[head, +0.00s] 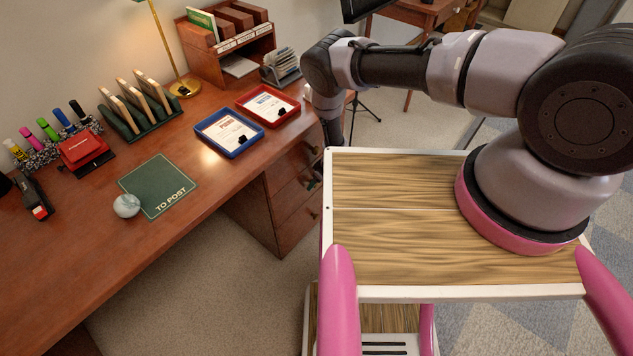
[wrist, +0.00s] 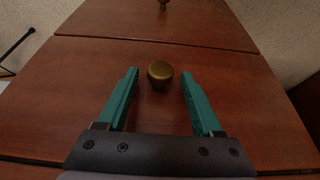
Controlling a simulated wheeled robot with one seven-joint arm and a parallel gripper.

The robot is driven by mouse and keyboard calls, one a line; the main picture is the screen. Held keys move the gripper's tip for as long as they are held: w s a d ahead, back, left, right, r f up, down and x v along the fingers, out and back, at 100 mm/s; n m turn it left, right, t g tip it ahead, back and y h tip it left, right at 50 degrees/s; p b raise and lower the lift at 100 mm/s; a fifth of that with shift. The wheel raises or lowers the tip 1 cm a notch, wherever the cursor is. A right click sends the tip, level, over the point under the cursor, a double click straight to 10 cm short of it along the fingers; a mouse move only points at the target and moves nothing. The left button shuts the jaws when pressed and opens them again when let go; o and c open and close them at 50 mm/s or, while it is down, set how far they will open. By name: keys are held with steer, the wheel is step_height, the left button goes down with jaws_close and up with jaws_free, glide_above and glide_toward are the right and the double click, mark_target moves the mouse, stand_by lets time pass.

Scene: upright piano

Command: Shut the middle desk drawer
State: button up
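The desk's drawer stack stands under the right end of the desktop in the head view, with several wooden fronts; the middle drawer front (head: 292,195) has a small dark knob. My arm's end partly hides the upper fronts. In the wrist view, a reddish-brown drawer front (wrist: 75,85) with a round brass knob (wrist: 160,75) fills most of the picture. My gripper (wrist: 159,73) is open, its teal fingers pointing at this front, one on each side of the knob and apart from it. I cannot tell how far the drawer stands out, or whether the fingertips touch the front.
The desktop (head: 90,230) holds a blue tray (head: 228,133), a red tray (head: 267,106), a green mat (head: 160,187) and a pale ball (head: 127,206). Another knob (wrist: 163,4) shows beyond a seam in the wrist view. Carpet (head: 190,265) below the desk is clear.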

steer(key=v, duration=1)
steer(key=shift+r, duration=0.4)
steer(key=shift+d, duration=0.1)
